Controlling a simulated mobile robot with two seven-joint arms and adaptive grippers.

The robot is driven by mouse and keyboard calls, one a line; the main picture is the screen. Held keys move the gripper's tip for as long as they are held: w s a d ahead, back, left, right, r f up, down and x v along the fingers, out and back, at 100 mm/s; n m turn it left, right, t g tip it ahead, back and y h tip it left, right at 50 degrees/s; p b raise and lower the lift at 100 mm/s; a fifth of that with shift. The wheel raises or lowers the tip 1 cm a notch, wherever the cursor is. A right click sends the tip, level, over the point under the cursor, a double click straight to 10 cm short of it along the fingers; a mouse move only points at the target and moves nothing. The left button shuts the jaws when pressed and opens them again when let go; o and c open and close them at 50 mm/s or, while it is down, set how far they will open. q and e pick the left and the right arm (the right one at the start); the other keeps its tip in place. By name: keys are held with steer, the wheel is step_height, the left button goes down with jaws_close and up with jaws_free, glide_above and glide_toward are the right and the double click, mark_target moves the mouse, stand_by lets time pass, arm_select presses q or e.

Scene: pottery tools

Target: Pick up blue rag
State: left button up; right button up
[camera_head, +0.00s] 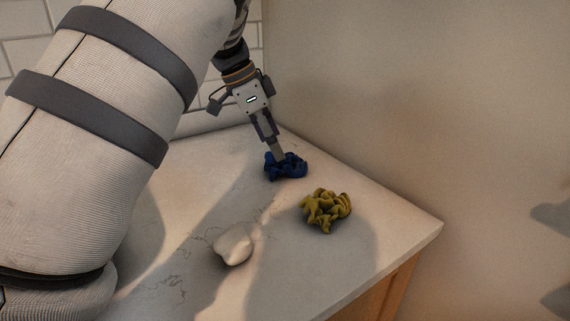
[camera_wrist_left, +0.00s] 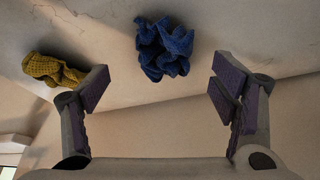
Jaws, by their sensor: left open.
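The blue rag (camera_head: 291,166) lies crumpled on the countertop near its back corner. My left gripper (camera_head: 277,155) reaches down to it from above, with its fingertips overlapping the rag's left side in the head view. In the left wrist view the blue rag (camera_wrist_left: 164,48) is at top centre, ahead of and between the open fingers of the left gripper (camera_wrist_left: 160,88). No finger is closed on it. Whether a finger touches the rag cannot be told. My right gripper is not in view.
A crumpled yellow rag (camera_head: 326,210) lies in front and to the right of the blue one; it also shows in the left wrist view (camera_wrist_left: 52,69). A white lump (camera_head: 233,245) lies nearer. The countertop (camera_head: 290,275) ends at right, and a wall (camera_head: 420,100) stands behind.

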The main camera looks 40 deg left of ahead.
mark_target(287, 157)
arm_select(q)
steer(key=x, duration=0.5)
steer(key=shift+w+f, duration=0.2)
steer(key=shift+w, duration=0.15)
steer(key=c, duration=0.8)
steer(key=shift+o, duration=0.2)
steer(key=shift+r, duration=0.1)
step_height(287, 157, up, 3)
steer(key=shift+f, duration=0.1)
steer(key=s+d+r, duration=0.6)
steer(key=s+r, duration=0.4)
steer(key=s, duration=0.2)
steer(key=shift+s+d+p, duration=0.2)
steer(key=shift+d+p, duration=0.15)
steer(key=shift+d, duration=0.05)
